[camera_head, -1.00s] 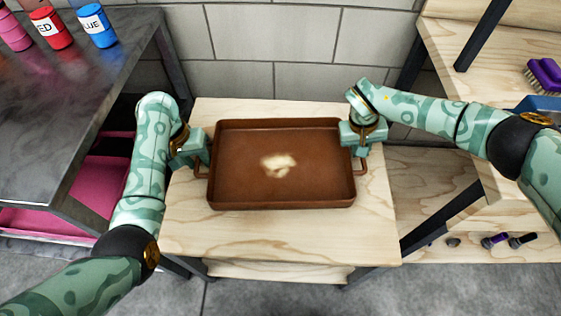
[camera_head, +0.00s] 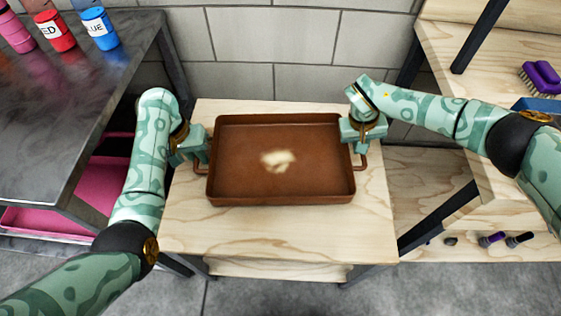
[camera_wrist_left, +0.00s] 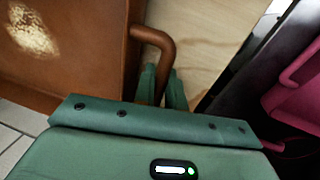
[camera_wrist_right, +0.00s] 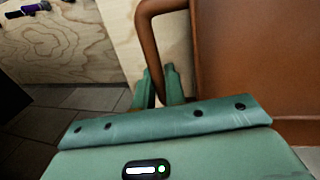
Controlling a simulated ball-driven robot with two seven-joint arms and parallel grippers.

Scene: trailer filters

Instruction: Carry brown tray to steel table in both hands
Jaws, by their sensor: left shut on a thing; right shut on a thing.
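The brown tray (camera_head: 230,185) is a shallow rectangular pan with a loop handle at each end, level over a pale wooden table (camera_head: 300,235). My left gripper (camera_head: 204,158) is shut on the tray's left handle, which shows in the left wrist view (camera_wrist_left: 160,45) between the fingers. My right gripper (camera_head: 361,148) is shut on the right handle, also between the fingers in the right wrist view (camera_wrist_right: 148,40). Any gap under the tray is hard to judge. The dark steel table (camera_head: 90,110) stands at the left.
Several bottles, including red (camera_head: 54,32) and blue (camera_head: 100,28) ones, stand at the steel table's back. Its front part is clear. A pink bin (camera_head: 95,190) is below. A grey block wall (camera_head: 270,50) is behind. Wooden shelving (camera_head: 470,80) with a purple brush (camera_head: 541,76) stands right.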

